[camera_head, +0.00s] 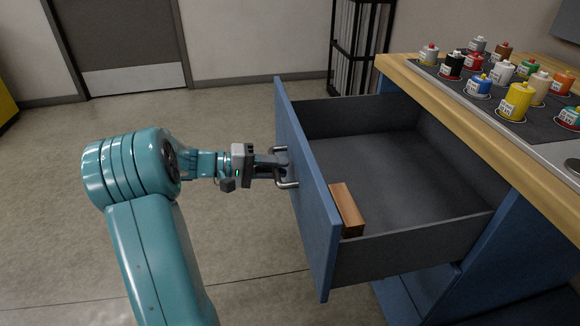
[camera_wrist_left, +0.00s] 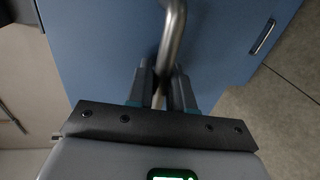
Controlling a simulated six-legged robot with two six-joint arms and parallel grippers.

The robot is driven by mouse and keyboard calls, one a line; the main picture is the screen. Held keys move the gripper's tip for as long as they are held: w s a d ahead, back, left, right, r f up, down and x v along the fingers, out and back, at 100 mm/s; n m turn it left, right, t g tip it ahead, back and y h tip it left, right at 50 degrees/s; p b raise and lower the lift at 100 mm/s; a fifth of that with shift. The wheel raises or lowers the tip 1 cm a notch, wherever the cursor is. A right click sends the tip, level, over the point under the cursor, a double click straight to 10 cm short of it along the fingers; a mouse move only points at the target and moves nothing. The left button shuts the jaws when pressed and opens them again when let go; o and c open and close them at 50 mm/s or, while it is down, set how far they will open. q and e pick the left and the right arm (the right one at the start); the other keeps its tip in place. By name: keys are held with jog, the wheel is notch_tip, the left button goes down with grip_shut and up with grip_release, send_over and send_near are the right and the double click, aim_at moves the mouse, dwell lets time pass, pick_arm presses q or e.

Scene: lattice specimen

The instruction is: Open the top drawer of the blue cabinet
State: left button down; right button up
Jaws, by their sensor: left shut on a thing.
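The blue cabinet (camera_head: 517,240) stands at the right in the head view. Its top drawer (camera_head: 309,190) is pulled well out, and its grey inside shows. My left gripper (camera_head: 281,168) is shut on the metal bar handle (camera_head: 289,184) on the drawer's front. In the left wrist view, the fingers (camera_wrist_left: 161,88) close on either side of the handle (camera_wrist_left: 172,35), against the blue drawer front (camera_wrist_left: 95,50). My right gripper is not in view.
A wooden block (camera_head: 347,209) lies in the drawer by its front panel. Several small coloured canisters (camera_head: 516,101) stand on the cabinet's wooden top (camera_head: 455,115). A black rack (camera_head: 357,45) stands behind. The floor (camera_head: 235,120) left of the drawer is clear.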

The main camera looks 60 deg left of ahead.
pick_arm(q)
jog(key=shift+s+a, duration=0.15)
jog(key=shift+s, duration=0.1)
jog(key=c, duration=1.2)
grip_release()
jog(key=shift+o, duration=0.2)
jog(key=p+v, duration=0.4)
jog(key=v, duration=1.2)
jog(key=shift+s+r, duration=0.15)
